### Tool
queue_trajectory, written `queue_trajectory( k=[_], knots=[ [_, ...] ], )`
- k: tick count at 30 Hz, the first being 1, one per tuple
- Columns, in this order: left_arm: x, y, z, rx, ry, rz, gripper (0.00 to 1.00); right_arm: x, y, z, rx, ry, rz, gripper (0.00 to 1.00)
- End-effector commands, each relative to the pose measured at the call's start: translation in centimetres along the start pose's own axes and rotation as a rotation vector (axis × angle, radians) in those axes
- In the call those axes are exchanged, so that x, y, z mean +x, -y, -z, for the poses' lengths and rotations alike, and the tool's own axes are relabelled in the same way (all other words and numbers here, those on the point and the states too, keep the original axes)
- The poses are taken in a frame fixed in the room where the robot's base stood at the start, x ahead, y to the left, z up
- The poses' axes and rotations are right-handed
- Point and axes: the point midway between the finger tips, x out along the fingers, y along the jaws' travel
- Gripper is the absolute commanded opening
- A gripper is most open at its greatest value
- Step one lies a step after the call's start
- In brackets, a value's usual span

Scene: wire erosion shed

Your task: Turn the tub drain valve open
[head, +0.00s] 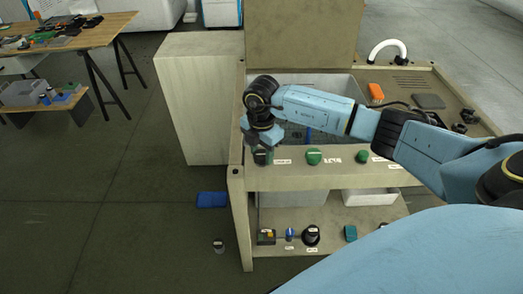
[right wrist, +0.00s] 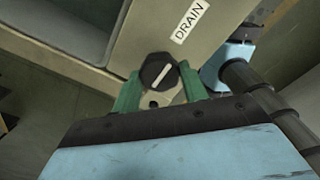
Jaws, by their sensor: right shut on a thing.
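The drain valve is a round black knob (right wrist: 156,70) with a white line across its face, beside a label (right wrist: 190,20) reading DRAIN. The line slants from lower left to upper right in the right wrist view. My right gripper (right wrist: 160,80) has its green fingers on either side of the knob, shut on it. In the head view the right gripper (head: 262,150) is at the left end of the bench's front panel and mostly covers the knob. My left gripper is not in view.
Green knobs (head: 314,157) (head: 362,156) with labels sit further right on the front panel. Behind it is the open tub (head: 335,84). The lower shelf (head: 350,215) holds several small items. A blue box (head: 212,200) lies on the floor left of the bench.

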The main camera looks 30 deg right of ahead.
Motion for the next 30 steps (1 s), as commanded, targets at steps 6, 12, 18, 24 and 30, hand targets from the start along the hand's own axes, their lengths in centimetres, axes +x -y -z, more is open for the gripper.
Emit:
queue_trajectory(
  k=[6,12,18,24,30],
  knots=[
    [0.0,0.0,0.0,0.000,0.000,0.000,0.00,0.0,0.0,0.0,-0.010,0.000,0.000,0.20],
    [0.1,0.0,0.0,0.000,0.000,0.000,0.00,0.0,0.0,-0.1,-0.072,0.001,0.000,0.20],
    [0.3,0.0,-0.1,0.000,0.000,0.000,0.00,0.0,0.0,-0.1,-0.209,0.002,0.001,0.20],
    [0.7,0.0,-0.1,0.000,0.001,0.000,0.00,0.0,0.0,-0.1,-0.394,0.001,0.001,0.20],
    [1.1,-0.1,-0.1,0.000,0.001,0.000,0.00,0.0,0.0,-0.1,-0.583,0.001,0.000,0.20]
  ],
)
